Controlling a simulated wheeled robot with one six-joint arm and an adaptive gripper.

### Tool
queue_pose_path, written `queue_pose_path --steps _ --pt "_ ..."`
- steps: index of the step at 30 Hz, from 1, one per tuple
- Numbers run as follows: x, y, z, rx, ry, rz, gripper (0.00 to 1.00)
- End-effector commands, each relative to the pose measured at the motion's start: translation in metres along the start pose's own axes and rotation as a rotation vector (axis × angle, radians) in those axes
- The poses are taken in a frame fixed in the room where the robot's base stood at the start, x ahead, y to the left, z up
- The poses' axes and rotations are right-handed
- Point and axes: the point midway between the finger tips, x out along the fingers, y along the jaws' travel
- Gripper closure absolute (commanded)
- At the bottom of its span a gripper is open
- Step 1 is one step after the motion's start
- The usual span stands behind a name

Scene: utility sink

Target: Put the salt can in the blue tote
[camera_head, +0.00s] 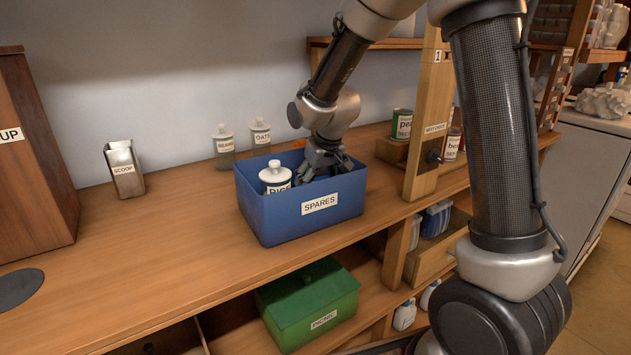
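The blue tote (284,222), labelled SPARES, stands on the wooden counter. My gripper (324,168) points down into its right half, with the fingertips partly hidden by the tote's walls. I cannot tell whether the fingers are open, shut or holding something. A white-lidded jar (275,178) labelled RICE stands in the tote's left half, left of my gripper. I cannot make out a can labelled salt; the tote floor is hidden.
Lidded jars BEANS (224,147) and OATS (261,133) stand behind the tote. A metal SCOOP holder (124,170) is at left. A green can (402,123) and a wooden post (427,120) are at right. A green PICNIC box (308,305) sits on the lower shelf.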

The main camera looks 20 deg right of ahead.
Motion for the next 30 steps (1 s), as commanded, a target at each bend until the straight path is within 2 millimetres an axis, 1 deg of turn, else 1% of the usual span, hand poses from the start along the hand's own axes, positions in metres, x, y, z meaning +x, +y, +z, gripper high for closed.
queue_pose_path --steps 4,7,11,15,18,21,24,30 --pt "-0.003 0.000 -0.002 0.000 0.002 0.000 0.35" --pt "-0.015 0.000 -0.002 0.000 0.003 0.000 0.35" --pt "-0.043 0.000 -0.003 0.001 0.006 -0.001 0.35" --pt "-0.075 0.000 -0.002 0.000 0.006 -0.001 0.35" --pt "-0.095 0.000 -0.002 0.000 0.004 -0.001 0.35" --pt "-0.110 0.000 -0.002 -0.001 0.004 0.000 0.35" --pt "-0.119 0.000 -0.001 -0.001 0.001 0.000 0.35" --pt "-0.126 0.002 0.001 0.003 0.002 0.001 0.35"
